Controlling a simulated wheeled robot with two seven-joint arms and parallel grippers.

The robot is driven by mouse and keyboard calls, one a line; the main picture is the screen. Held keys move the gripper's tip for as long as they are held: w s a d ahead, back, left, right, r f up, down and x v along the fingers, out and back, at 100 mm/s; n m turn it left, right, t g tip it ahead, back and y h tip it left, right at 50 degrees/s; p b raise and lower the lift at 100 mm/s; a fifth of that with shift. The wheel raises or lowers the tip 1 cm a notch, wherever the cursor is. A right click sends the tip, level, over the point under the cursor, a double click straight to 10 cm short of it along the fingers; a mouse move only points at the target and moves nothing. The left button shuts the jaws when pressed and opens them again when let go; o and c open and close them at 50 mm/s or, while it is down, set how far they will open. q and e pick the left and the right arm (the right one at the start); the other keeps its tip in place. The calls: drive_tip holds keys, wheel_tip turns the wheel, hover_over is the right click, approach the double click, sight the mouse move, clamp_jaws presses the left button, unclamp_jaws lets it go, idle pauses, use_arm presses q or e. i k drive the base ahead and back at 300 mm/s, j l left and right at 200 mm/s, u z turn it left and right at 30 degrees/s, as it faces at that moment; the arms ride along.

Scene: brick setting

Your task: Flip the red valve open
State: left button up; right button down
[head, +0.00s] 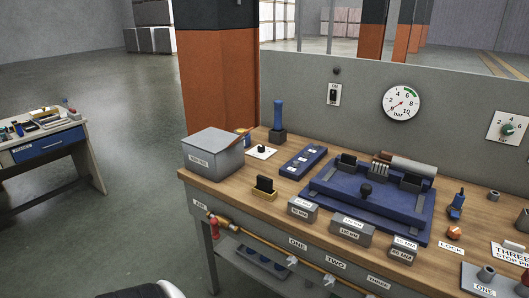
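The red valve (214,228) is at the left end of a brass-coloured pipe (258,240) that runs along the front of the workbench. It sits just below the bench's left front corner, near a small label that seems to read AIR. Its red part appears to hang downward, across the line of the pipe, but it is small and the exact handle angle is hard to tell.
Two pale fittings (292,261) (329,280) hang on the pipe under labels ONE and TWO. The wooden benchtop (230,186) holds a grey box (213,152), a blue fixture (330,195) and labelled grey blocks. A pressure gauge (401,103) is on the wall.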

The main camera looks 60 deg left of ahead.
sight(214, 220)
drive_tip(key=j+u, duration=0.2)
drive_tip(key=u, duration=1.95)
